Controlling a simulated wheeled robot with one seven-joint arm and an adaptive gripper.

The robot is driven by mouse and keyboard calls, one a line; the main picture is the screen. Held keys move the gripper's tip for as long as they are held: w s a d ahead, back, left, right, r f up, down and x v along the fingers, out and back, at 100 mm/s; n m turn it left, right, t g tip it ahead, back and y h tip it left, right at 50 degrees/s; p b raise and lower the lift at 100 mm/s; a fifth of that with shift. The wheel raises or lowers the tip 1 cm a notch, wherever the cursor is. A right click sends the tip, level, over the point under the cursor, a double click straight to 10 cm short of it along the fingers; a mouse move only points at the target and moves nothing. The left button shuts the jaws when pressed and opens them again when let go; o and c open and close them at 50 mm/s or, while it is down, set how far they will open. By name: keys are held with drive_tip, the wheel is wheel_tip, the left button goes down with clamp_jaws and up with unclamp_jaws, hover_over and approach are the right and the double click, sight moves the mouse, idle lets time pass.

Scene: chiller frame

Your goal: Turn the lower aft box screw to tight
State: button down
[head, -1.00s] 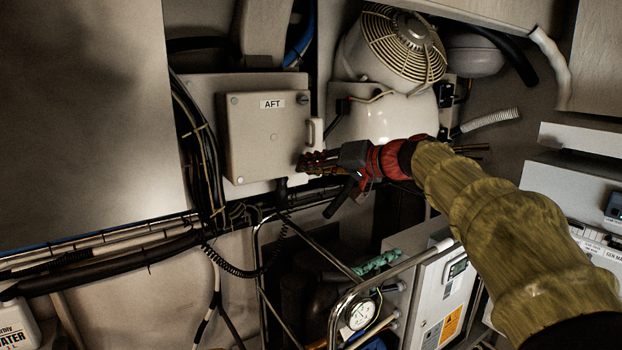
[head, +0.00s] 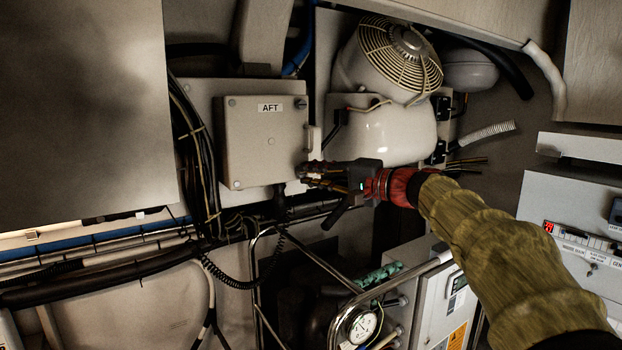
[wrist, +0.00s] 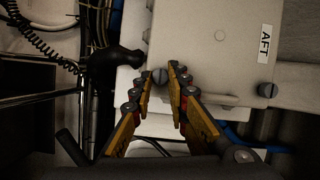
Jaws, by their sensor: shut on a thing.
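The aft box (head: 262,155) is a pale square box with an AFT label, on the wall left of centre in the head view. It also fills the top of the wrist view (wrist: 205,60). My gripper (head: 304,172) reaches it from the right, at its lower right corner. In the wrist view, the lower aft box screw (wrist: 160,76), a dark slotted head, sits between my fingertips (wrist: 161,72), and they are shut on it. In the head view my fingers hide this screw. The upper screw (wrist: 266,89) on the same side is clear of my fingers.
A latch-like bracket (head: 312,138) sticks out at the box's right edge, just above my fingers. Black cables (head: 201,150) run down left of the box. A metal tube frame (head: 322,262) stands below my gripper. A round white tank (head: 392,133) is behind it.

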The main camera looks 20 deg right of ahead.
idle(0.5)
drive_tip(key=c, duration=1.7)
unclamp_jaws()
drive_tip(key=shift+d, duration=0.1)
drive_tip(key=v, duration=1.2)
drive_tip(key=shift+f, duration=0.1)
